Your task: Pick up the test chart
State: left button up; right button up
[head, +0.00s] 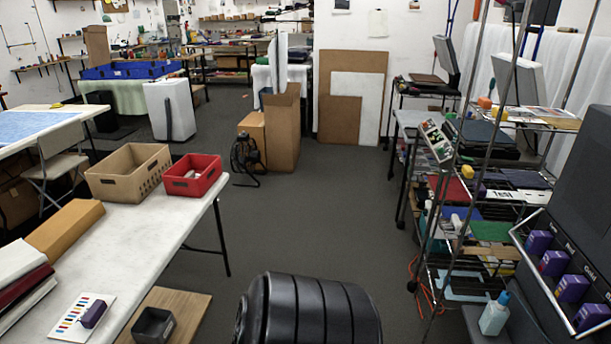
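A white card with rows of coloured patches (68,318) lies on the near end of the white table at the lower left. A small purple block (94,314) sits on its right part. A pale sheet with dark lettering, perhaps "TEST" (502,194), lies on a lower shelf. I cannot tell which of these is the test chart. Neither gripper shows in the head view.
A wire shelf (480,190) crowds the right side. Grey floor (310,215) is open between them.

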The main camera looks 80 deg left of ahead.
aim_at(78, 323)
jog(key=u, duration=4.35)
